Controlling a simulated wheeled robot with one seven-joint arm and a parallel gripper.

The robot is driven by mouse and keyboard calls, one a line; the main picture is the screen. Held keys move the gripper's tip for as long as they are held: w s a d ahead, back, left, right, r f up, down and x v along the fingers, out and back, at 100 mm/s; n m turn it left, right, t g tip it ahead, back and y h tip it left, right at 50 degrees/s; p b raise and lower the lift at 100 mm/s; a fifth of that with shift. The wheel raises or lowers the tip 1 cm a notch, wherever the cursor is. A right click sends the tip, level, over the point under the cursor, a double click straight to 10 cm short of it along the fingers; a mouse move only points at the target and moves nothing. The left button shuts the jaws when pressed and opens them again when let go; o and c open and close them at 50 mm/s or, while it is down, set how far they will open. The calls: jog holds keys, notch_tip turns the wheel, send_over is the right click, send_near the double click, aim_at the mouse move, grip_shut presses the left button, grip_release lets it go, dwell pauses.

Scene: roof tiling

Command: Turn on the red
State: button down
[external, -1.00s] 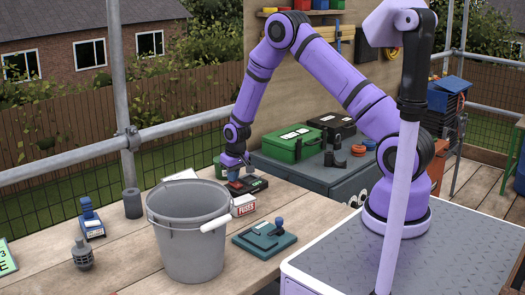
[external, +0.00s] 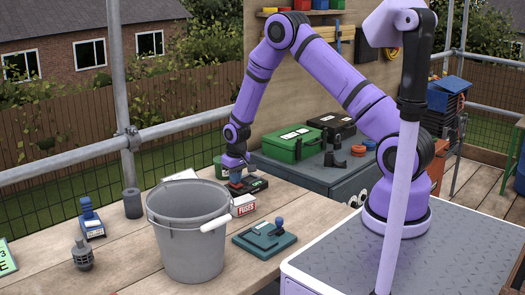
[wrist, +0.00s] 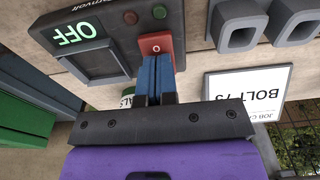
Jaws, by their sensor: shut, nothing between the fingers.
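A black switch box (external: 259,183) lies on the bench in the external view, below my gripper (external: 235,180). In the wrist view the black box (wrist: 110,22) has a lit green display (wrist: 75,32) reading OFF. Its red rocker switch (wrist: 156,43) carries an O mark. My gripper (wrist: 158,60) is shut, with its blue fingers together and nothing between them. The fingertips are at the near edge of the red switch and cover part of it. I cannot tell whether they press on it.
A white card (wrist: 247,95) lies right of the box in the wrist view. In the external view a grey bucket (external: 190,245), a fuses box (external: 243,205) and a teal device (external: 264,240) stand nearer on the bench. A green case (external: 290,143) sits behind.

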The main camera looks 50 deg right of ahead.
jog(key=shift+r, duration=0.25)
notch_tip(320, 180, up, 14)
jog(key=s, duration=0.2)
jog(key=shift+s+f, duration=0.25)
dwell(0.4)
jog(key=shift+w+t, duration=0.5)
jog(key=shift+w, duration=0.15)
send_near(240, 186)
jog(key=w+f, duration=0.1)
jog(key=f, duration=0.1)
jog(key=w+f, duration=0.4)
jog(key=f, duration=0.1)
jog(key=shift+w, duration=0.25)
